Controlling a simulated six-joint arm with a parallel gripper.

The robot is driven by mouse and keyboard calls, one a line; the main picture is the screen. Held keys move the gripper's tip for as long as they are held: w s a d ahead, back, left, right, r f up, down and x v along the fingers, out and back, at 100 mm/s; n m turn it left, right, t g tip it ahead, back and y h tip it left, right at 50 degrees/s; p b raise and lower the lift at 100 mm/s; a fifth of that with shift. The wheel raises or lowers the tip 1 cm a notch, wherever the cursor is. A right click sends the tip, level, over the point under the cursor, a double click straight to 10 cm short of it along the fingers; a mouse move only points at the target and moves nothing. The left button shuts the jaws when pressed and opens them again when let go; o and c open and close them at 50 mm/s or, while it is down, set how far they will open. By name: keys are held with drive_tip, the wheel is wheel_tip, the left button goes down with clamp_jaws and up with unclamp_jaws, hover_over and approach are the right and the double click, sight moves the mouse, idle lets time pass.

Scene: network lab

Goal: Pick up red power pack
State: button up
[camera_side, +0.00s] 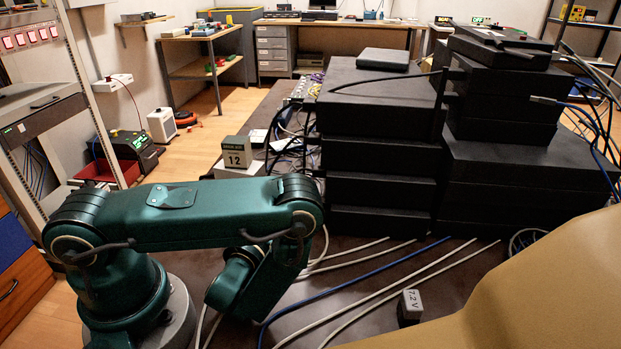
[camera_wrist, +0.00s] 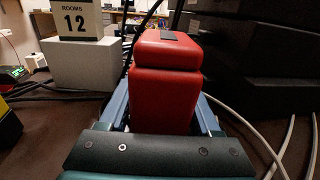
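The red power pack (camera_wrist: 165,92) stands upright in the middle of the wrist view, with a small dark patch on its top. My gripper (camera_wrist: 164,108) has its two blue fingers spread apart, one on each side of the pack. The fingers lie close along the pack's sides, but I cannot tell whether they press on it. The gripper's dark palm hides the pack's lower end. In the side view my arm hides the fingers, and no red pack can be made out there.
A black equipment stack (camera_side: 378,150) stands close beyond my arm. A sign reading 12 (camera_side: 237,153) stands on a pale box (camera_wrist: 80,64) to the pack's left. Cables (camera_side: 385,290) cross the brown surface. A small 7.2V block (camera_side: 409,308) and a large tan shape (camera_side: 540,295) are at right.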

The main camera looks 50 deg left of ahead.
clamp_jaws()
drive_tip(key=shift+r, duration=0.2)
